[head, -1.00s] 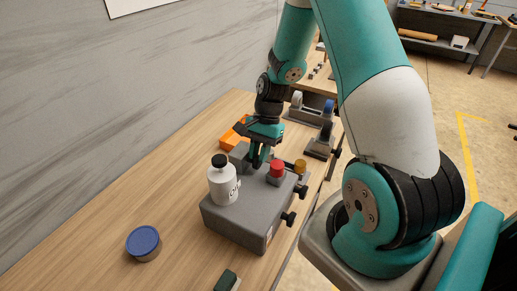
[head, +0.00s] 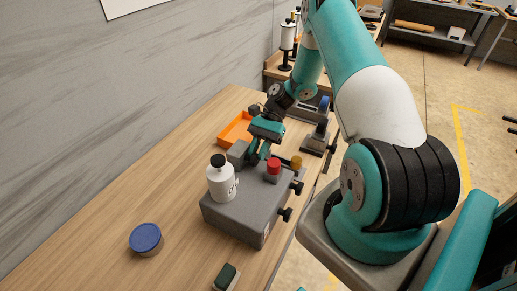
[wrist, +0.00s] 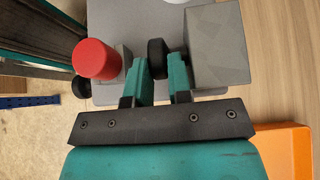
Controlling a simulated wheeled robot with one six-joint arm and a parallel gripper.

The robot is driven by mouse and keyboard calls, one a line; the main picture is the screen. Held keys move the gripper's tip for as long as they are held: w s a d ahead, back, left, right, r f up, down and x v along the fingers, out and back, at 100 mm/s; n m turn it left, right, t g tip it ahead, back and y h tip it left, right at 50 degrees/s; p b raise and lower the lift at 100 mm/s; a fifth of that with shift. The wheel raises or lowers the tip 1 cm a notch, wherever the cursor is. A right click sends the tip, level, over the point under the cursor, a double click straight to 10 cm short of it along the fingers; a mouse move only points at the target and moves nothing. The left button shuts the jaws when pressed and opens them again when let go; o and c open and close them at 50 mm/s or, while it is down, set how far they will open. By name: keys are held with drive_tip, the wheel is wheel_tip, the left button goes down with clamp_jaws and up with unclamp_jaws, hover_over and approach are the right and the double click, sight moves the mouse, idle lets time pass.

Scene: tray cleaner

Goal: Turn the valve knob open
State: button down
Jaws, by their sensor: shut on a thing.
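A grey machine body (head: 245,220) sits on the wooden bench. A black round knob (wrist: 156,58) is between my gripper's two teal fingers in the wrist view, beside a grey block (wrist: 218,45) on its right. My gripper (head: 257,159) is shut on this knob, low over the back of the machine body. The fingers hide most of the knob in the head view. A red cylinder (head: 274,166) stands just right of the fingers; it also shows in the wrist view (wrist: 97,58). Whether the valve is open or closed cannot be told.
A white bottle with a black cap (head: 221,183) stands on the machine's left. A yellow-brown knob (head: 296,163) and black side knobs (head: 285,214) are at its right. An orange tray (head: 235,128) lies behind. A blue-lidded tin (head: 145,238) stands front left, with bare bench around it.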

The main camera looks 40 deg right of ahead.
drive_tip(key=shift+w+r, duration=0.1)
drive_tip(key=c, duration=1.3)
unclamp_jaws()
drive_tip(key=shift+d, duration=0.1)
drive_tip(key=shift+w+d, duration=0.1)
drive_tip(key=shift+d, duration=0.1)
drive_tip(key=p+v, duration=0.3)
drive_tip(key=v, duration=0.2)
drive_tip(key=p+v, duration=0.4)
drive_tip(key=v, duration=0.2)
drive_tip(key=shift+r, duration=0.45)
drive_tip(key=shift+d, duration=0.1)
drive_tip(key=shift+f, duration=0.2)
